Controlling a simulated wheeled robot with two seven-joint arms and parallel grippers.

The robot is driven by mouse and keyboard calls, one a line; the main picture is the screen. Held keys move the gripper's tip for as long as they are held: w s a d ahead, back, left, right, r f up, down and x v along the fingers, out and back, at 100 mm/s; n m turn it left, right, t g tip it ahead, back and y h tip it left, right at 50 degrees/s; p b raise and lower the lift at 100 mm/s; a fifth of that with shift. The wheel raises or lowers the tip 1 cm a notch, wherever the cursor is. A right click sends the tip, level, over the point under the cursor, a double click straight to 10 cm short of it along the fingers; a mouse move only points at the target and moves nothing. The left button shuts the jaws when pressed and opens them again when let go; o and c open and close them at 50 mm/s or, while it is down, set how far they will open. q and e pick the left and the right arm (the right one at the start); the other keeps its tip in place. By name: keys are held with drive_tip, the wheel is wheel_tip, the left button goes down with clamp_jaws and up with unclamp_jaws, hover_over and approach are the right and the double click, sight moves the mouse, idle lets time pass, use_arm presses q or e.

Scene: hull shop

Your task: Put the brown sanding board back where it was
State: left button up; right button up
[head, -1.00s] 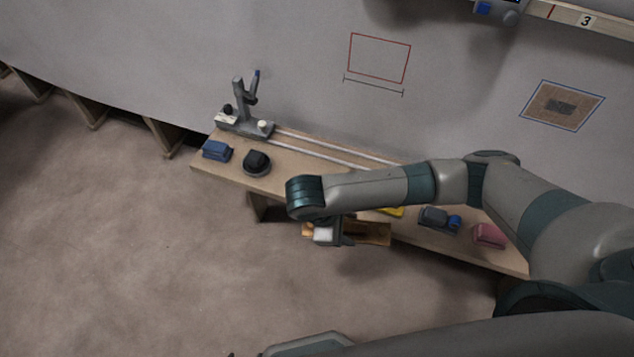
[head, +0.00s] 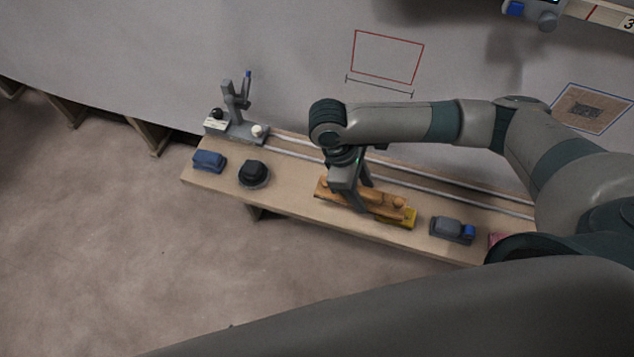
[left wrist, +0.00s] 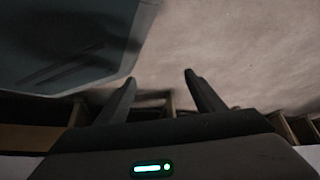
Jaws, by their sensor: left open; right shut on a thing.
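The brown sanding board (head: 388,204) is long, with knob-like grips on top. It is over the middle of the wooden bench (head: 290,194) in the head view, overlapping a yellow thing (head: 408,218) at its right end. My right gripper (head: 350,196) is shut on the board from above, and its fingers hide part of it. I cannot tell whether the board touches the bench. My left gripper shows in the left wrist view (left wrist: 160,92), open and empty, away from the board.
A blue block (head: 208,160) and a round black tool (head: 254,173) stand on the bench's left part. A grey clamp-like device (head: 236,118) stands behind them, by two rails. A grey-blue sander (head: 452,229) and a partly hidden pink block (head: 497,240) are at right.

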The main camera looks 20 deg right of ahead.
sight(321, 182)
use_arm(q)
drive_tip(key=shift+s, duration=0.1)
use_arm(e)
drive_tip(key=shift+s+r, duration=0.15)
drive_tip(key=shift+s, duration=0.05)
drive_tip(key=w+a+f, duration=0.4)
drive_tip(key=w, duration=0.1)
drive_tip(key=w+a+f, duration=0.2)
drive_tip(key=w, duration=0.1)
drive_tip(key=shift+w+a+f, duration=0.2)
drive_tip(key=shift+a, duration=0.15)
drive_tip(key=shift+w+a+f, duration=0.3)
drive_tip(key=shift+w+a, duration=0.05)
use_arm(q)
drive_tip(key=shift+s+a+f+g, duration=0.15)
drive_tip(key=shift+s+a, duration=0.1)
drive_tip(key=shift+s, duration=0.2)
drive_tip(key=shift+s+a+f+g, duration=0.15)
drive_tip(key=shift+s+a, duration=0.05)
drive_tip(key=shift+s, duration=0.25)
drive_tip(key=shift+w, duration=0.1)
